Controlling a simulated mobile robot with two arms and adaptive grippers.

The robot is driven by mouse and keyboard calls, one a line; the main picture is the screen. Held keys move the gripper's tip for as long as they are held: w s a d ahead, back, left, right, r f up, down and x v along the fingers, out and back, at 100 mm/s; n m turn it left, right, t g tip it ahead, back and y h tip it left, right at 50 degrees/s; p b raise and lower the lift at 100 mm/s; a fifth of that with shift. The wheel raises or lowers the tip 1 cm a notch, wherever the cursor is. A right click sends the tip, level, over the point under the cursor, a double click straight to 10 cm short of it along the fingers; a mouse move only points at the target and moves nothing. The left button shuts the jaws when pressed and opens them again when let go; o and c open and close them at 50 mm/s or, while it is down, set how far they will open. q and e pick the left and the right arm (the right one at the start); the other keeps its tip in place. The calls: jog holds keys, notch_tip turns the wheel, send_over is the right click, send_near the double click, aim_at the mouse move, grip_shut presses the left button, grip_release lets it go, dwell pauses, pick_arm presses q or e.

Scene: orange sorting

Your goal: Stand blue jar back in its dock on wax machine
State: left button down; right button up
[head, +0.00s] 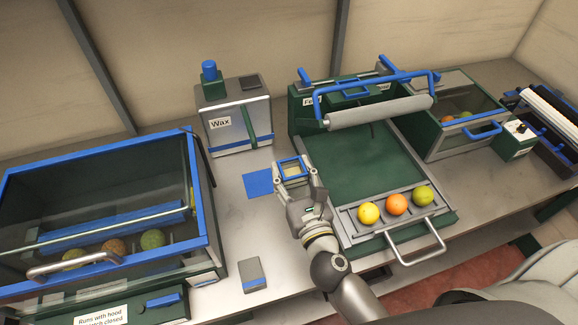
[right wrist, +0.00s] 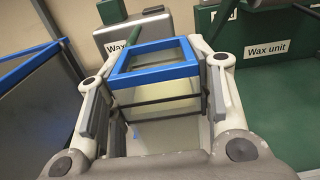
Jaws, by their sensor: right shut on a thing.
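My right gripper (head: 296,177) is shut on a square jar with a blue rim (head: 291,160). In the right wrist view the jar (right wrist: 160,73) sits between both fingers, with see-through walls and its open top facing up. It is near the blue square (head: 258,184) on the bench, in front of and to the right of the wax machine (head: 236,119). The machine is a grey and green box labelled "Wax" with a blue-capped green bottle (head: 210,75) and a dark pad (head: 249,82) on top. I cannot tell which part is the dock. My left gripper is not in view.
A hooded blue-framed case (head: 98,151) with fruit stands left. A green tray unit (head: 365,165) with a roller (head: 380,111) and several fruits stands close right of the gripper. A small grey block (head: 252,273) lies in front. Bare bench shows around the blue square.

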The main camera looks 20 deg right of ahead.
jog(key=w, duration=0.1)
jog(key=w+d+f, duration=0.1)
jog(key=w, duration=0.1)
jog(key=w+f, duration=0.1)
jog(key=shift+w+d, duration=0.3)
jog(key=shift+d, duration=0.05)
jog(key=w+f+b, duration=0.1)
jog(key=f+b, duration=0.1)
jog(key=f, duration=0.1)
jog(key=w+d+f+b, duration=0.1)
jog(key=w+f+b, duration=0.1)
jog(key=w+d+f+b, duration=0.1)
jog(key=w+f, duration=0.1)
jog(key=f, duration=0.1)
jog(key=shift+f+b, duration=0.3)
jog(key=shift+b, duration=0.1)
jog(key=shift+f, duration=0.3)
jog(key=shift+f+b, duration=0.15)
jog(key=shift+b, duration=0.2)
jog(key=o, duration=1.1)
jog(key=shift+o, duration=0.2)
jog(key=shift+s, duration=0.1)
